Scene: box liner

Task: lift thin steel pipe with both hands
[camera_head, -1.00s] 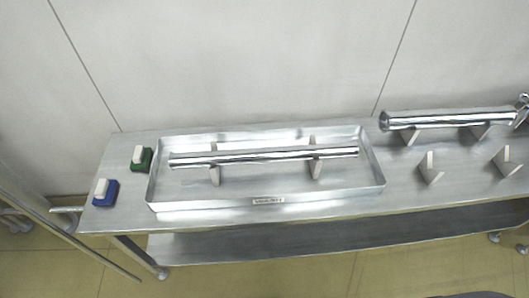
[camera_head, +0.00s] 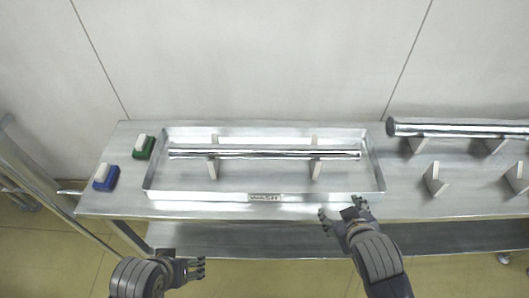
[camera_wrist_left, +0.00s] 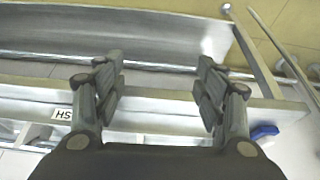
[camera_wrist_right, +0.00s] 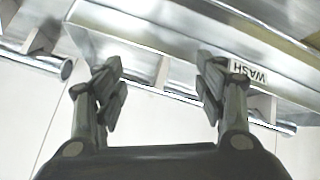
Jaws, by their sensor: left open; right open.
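The thin steel pipe (camera_head: 264,152) is a shiny horizontal tube resting across two upright supports in a shallow metal tray (camera_head: 163,197) labelled WASH. My left gripper (camera_head: 197,268) is open and empty, in front of the table edge and below the tray's left part. My right gripper (camera_head: 342,212) is open and empty, near the tray's front right rim, nearer to the pipe than the left one. In the right wrist view, the label (camera_wrist_right: 247,72) and tray lie beyond the fingers (camera_wrist_right: 159,88). The left wrist view shows the table's front edge beyond the open fingers (camera_wrist_left: 160,88).
A thicker steel pipe (camera_head: 455,129) lies on supports at the right, with more empty supports (camera_head: 435,179) in front of it. A green-and-white brush (camera_head: 144,147) and a blue-and-white one (camera_head: 106,177) lie left of the tray. A lower shelf (camera_head: 270,242) runs below the table.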

